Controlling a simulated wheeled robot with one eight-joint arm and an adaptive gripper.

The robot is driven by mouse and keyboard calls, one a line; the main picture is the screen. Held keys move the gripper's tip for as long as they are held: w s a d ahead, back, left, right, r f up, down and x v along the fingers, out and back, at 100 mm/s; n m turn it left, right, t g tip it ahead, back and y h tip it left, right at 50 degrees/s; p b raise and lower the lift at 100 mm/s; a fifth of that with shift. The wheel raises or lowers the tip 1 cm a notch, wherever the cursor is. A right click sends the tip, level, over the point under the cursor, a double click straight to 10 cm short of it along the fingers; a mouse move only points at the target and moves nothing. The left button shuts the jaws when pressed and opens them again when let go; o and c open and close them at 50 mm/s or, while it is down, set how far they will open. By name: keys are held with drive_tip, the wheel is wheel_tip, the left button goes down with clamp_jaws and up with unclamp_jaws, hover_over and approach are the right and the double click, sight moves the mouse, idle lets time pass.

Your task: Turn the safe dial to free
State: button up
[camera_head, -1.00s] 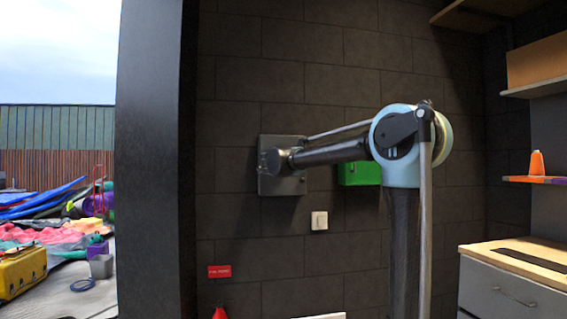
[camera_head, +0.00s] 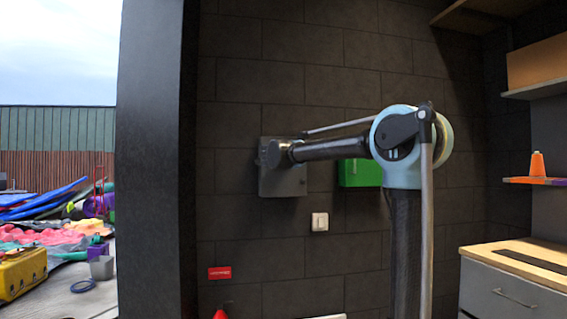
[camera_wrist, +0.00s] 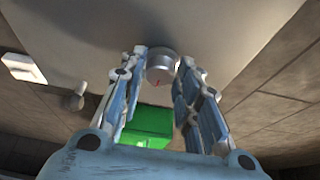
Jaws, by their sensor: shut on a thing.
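The safe is a grey metal box (camera_head: 283,182) on the dark block wall; my arm's end covers its upper left part in the head view. In the wrist view its pale grey face (camera_wrist: 215,35) fills the top. The dial (camera_wrist: 161,69) is a round silver knob with a small red mark on its near edge. My gripper (camera_wrist: 164,57) has one finger on each side of the dial and is shut on it. A smaller round knob (camera_wrist: 73,102) sticks out left of the dial. I cannot read any "free" marking.
A green box (camera_head: 361,173) hangs right of the safe and also shows between my fingers in the wrist view (camera_wrist: 147,124). A white switch (camera_head: 320,222) and a red sign (camera_head: 220,272) are below. A drawer cabinet (camera_head: 510,295) stands at the right.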

drive_tip(key=o, duration=1.1)
drive_tip(key=shift+w+d+f, duration=0.15)
drive_tip(key=shift+d, duration=0.15)
drive_tip(key=shift+a, duration=0.15)
drive_tip(key=s, duration=0.4)
drive_tip(key=s+a, duration=0.1)
drive_tip(key=s, duration=0.7)
drive_tip(key=shift+a, duration=0.15)
